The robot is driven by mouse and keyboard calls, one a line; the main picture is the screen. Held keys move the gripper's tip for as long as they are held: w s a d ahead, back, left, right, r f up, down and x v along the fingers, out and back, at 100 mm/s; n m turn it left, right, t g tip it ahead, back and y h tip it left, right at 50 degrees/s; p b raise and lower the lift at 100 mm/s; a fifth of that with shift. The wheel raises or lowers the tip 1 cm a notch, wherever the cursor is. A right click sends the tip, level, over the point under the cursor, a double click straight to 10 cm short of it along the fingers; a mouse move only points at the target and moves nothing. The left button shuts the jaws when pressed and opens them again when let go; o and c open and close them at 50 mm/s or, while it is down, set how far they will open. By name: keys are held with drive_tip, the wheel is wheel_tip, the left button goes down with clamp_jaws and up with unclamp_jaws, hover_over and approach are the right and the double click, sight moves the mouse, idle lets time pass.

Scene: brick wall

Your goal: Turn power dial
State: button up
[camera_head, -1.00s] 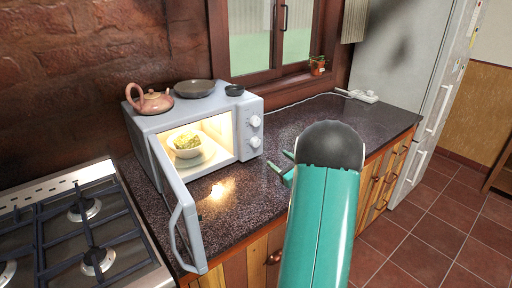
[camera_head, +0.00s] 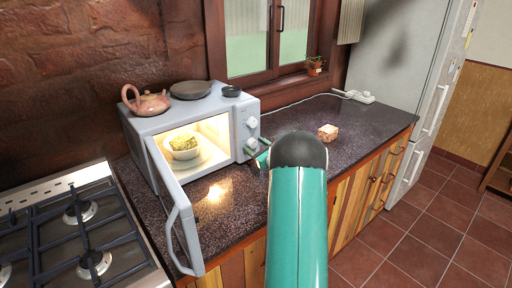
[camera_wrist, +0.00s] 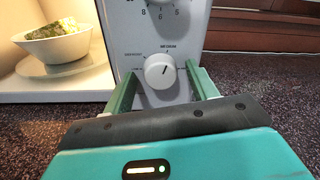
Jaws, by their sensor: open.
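The white microwave (camera_head: 152,124) stands on the dark counter with its door (camera_head: 184,225) swung open. Its front panel holds two white dials, one above the other. The upper dial (camera_head: 251,122) is clear in the head view. The lower dial (camera_wrist: 160,71) shows in the wrist view with printed marks around it and a dark pointer line. My gripper (camera_wrist: 164,82) is open, with one green finger on each side of the lower dial. In the head view my gripper (camera_head: 258,154) is at the panel, partly hidden by my arm. I cannot tell whether the fingers touch the dial.
A bowl of food (camera_head: 183,147) sits inside the lit microwave. A teapot (camera_head: 147,103) and dark dishes stand on top. A small pinkish block (camera_head: 328,132) lies on the counter to the right. The stove (camera_head: 75,235) is at left.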

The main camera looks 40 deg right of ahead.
drive_tip(key=c, duration=1)
drive_tip(key=shift+n, duration=0.3)
drive_tip(key=n, duration=0.6)
drive_tip(key=shift+f, duration=0.1)
drive_tip(key=n, duration=0.7)
drive_tip(key=shift+s+t+y, duration=0.1)
drive_tip(key=shift+t+y, duration=0.2)
drive_tip(key=shift+n, duration=0.3)
drive_tip(key=o, duration=1)
